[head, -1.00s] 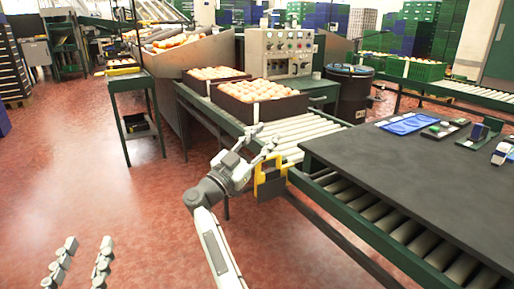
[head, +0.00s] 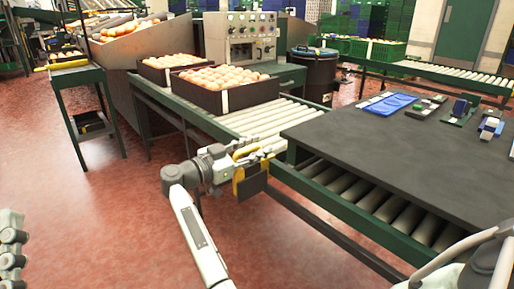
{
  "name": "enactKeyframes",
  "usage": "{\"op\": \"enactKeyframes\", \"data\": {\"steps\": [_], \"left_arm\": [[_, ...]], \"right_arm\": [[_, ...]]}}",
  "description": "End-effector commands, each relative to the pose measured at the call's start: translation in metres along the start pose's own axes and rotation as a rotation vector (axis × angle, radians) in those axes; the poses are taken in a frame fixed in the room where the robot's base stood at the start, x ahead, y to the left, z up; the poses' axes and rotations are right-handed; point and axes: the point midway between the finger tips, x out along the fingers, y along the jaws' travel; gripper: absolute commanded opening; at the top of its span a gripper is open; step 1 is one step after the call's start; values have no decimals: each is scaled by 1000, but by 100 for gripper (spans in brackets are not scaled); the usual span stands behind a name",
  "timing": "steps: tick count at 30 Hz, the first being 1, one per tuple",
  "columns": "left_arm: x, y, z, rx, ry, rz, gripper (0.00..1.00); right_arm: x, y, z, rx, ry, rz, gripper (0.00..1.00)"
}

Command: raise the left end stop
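The end stop (head: 253,184), a dark plate with a yellow frame and handle, hangs at the near end of the left roller conveyor (head: 268,117). My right gripper (head: 259,150) is at the yellow handle, with its fingers around or beside the upper part. The fingers overlap the handle, so I cannot tell whether they are closed on it. The plate hangs low, below the roller surface. Part of what seems to be my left gripper (head: 10,252) shows at the left edge; the rest is cut off.
A green side stand (head: 82,77) is at the left. Red floor is clear at left.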

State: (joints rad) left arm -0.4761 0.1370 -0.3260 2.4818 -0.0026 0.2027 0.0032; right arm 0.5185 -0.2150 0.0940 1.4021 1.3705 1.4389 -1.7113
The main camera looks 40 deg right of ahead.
Motion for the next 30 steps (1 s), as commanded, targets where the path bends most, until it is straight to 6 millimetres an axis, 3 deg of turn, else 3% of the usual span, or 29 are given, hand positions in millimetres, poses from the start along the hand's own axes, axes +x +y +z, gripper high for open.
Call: {"op": "enactKeyframes", "data": {"steps": [9, 18, 30], "left_arm": [[0, 0, -1, 1, 6, 0, 40], [0, 0, -1, 1, 6, 0, 40], [1, 0, -1, 1, 1, 0, 40]], "right_arm": [[4, 0, 0, 1, 0, 0, 36], [3, 0, 0, 1, 0, -2, 0], [4, -2, -2, 2, 0, -5, 0]]}}
